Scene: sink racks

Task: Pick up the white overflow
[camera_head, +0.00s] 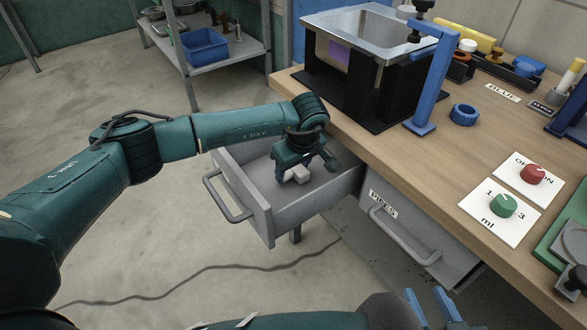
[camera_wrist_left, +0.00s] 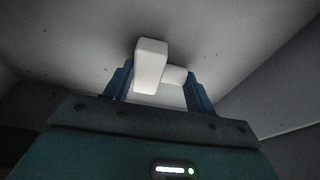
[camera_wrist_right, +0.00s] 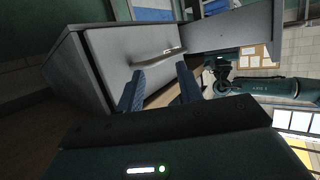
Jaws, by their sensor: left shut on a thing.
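The white overflow (camera_head: 299,175) is a small white angled piece inside the open grey drawer (camera_head: 262,200). My left gripper (camera_head: 296,168) reaches down into the drawer and is shut on it. In the left wrist view the overflow (camera_wrist_left: 150,66) sits between the blue fingers, with one block toward the camera and another part behind it. I cannot tell whether it still touches the drawer floor. My right gripper (camera_wrist_right: 160,88) is open and empty; its blue fingers (camera_head: 430,306) show at the bottom of the head view, low in front of the bench.
A closed drawer (camera_head: 415,235) with a bar handle is to the right of the open one. On the wooden bench (camera_head: 400,150) stand a steel sink (camera_head: 365,32) on a black stand, a blue post (camera_head: 435,85), a blue ring (camera_head: 463,114), and red (camera_head: 533,173) and green (camera_head: 502,205) knobs.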

